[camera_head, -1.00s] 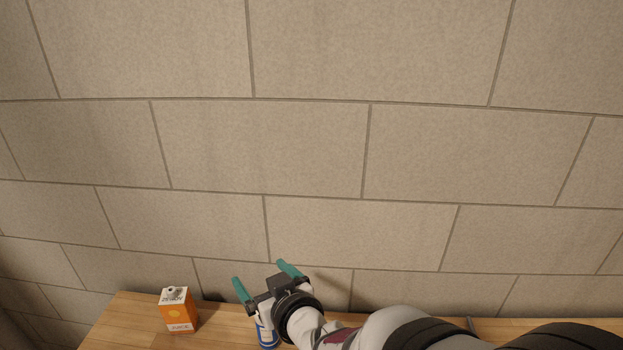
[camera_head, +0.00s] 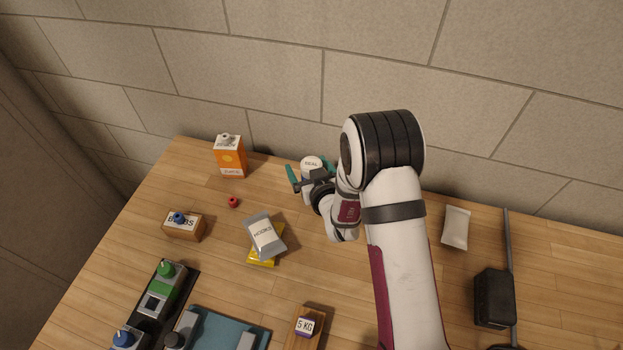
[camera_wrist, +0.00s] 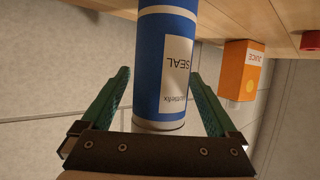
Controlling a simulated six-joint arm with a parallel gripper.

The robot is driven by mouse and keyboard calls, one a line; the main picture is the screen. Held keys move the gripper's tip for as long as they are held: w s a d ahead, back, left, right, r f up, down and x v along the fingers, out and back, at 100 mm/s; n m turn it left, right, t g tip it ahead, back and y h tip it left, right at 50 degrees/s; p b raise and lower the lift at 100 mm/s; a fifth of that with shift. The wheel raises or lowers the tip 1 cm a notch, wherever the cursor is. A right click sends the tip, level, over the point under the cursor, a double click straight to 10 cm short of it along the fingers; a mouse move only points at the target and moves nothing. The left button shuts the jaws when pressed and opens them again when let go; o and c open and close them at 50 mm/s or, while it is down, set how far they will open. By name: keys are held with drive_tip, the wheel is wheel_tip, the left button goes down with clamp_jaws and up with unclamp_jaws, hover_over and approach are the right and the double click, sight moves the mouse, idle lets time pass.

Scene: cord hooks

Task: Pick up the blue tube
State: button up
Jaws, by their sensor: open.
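The blue tube (camera_wrist: 163,75), with a white label reading SEAL, stands on the wooden table near the wall. In the head view only the upper part of the tube (camera_head: 312,166) shows, with its white top. My gripper (camera_head: 311,176) is at the tube, with one teal finger to each side. In the wrist view my gripper (camera_wrist: 161,78) is open, and the tube lies between the two fingers with gaps on both sides. The tube's lower part is hidden behind my gripper in the head view.
An orange juice carton (camera_head: 231,158) stands left of the tube, with a small red piece (camera_head: 233,202) nearer. A grey pouch (camera_head: 264,236) lies on a yellow item. A small box (camera_head: 184,225) is farther left. A pale packet (camera_head: 456,228) and black block (camera_head: 494,298) are right of my arm.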

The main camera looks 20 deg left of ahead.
clamp_jaws()
idle(0.3)
drive_tip(key=shift+r, duration=0.1)
